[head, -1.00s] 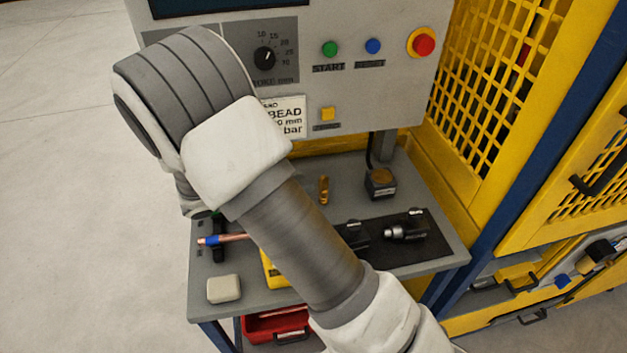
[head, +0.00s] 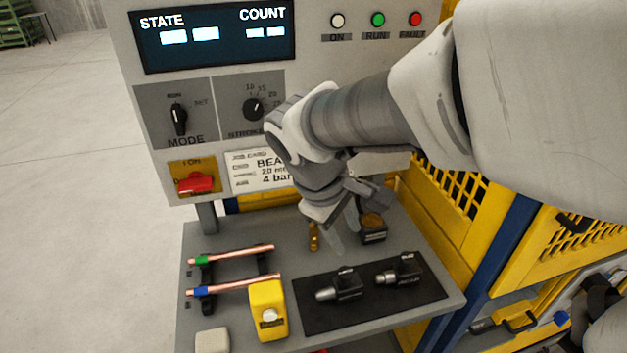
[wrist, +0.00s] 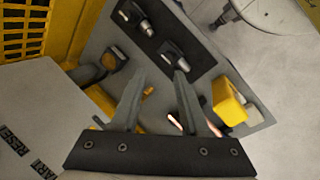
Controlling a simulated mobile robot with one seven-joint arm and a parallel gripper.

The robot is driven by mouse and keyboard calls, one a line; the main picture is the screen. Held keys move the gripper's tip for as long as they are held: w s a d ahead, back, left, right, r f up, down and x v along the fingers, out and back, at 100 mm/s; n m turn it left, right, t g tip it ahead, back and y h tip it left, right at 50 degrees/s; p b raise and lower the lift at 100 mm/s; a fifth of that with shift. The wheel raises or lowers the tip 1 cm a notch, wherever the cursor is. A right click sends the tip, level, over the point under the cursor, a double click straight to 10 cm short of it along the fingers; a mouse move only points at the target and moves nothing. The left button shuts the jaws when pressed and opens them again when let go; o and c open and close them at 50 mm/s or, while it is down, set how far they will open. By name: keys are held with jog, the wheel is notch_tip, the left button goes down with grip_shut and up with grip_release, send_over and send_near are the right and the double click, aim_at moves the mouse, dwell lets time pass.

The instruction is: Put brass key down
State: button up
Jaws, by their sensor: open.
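The brass key (head: 314,240) is on the grey bench top (head: 232,229), close to the foot of the machine panel. My gripper (head: 326,228) points down just above and beside it in the head view, partly crossing it. The two fingers are apart. In the wrist view my gripper (wrist: 160,78) is open, with bare bench between the fingertips. A small brass-coloured piece, likely the key (wrist: 148,91), shows beside the left finger. I cannot tell whether a finger touches it.
A black box with a brown top (head: 373,229) stands right of the gripper. Two copper tubes (head: 245,253) rest on holders at left. A yellow device (head: 268,308) and a black mat (head: 422,284) with two tools lie in front. Bare bench lies between.

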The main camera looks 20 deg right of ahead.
jog(key=s+a+r+m+t+y, duration=0.1)
jog(key=s+r+m+t+y, duration=0.2)
jog(key=s+m, duration=0.4)
jog(key=shift+s+a+r+t+y, duration=0.2)
jog(key=shift+r+t+y, duration=0.3)
jog(key=shift+r, duration=0.75)
